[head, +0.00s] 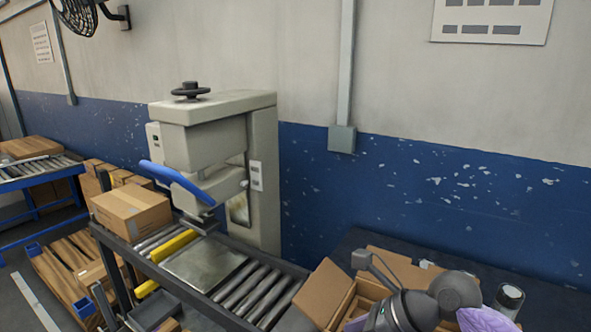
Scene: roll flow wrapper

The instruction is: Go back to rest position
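A grey, jointed shape (405,305) rises from the bottom edge at the right of the head view, and looks like part of my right arm and gripper. A narrow grey piece reaches from it up and left over an open cardboard box (327,292). I cannot make out two separate fingertips, so whether this gripper is open or shut does not show. A crumpled purple thing (455,290) is right beside the grey shape; I cannot tell whether it is held. My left gripper is out of view.
A beige machine (217,130) with a blue lever stands behind a roller conveyor (255,290). A closed cardboard box (131,211) sits on the rollers at left. A small jar (508,299) stands on the dark table (400,243) at right. Pallets and more boxes are at far left.

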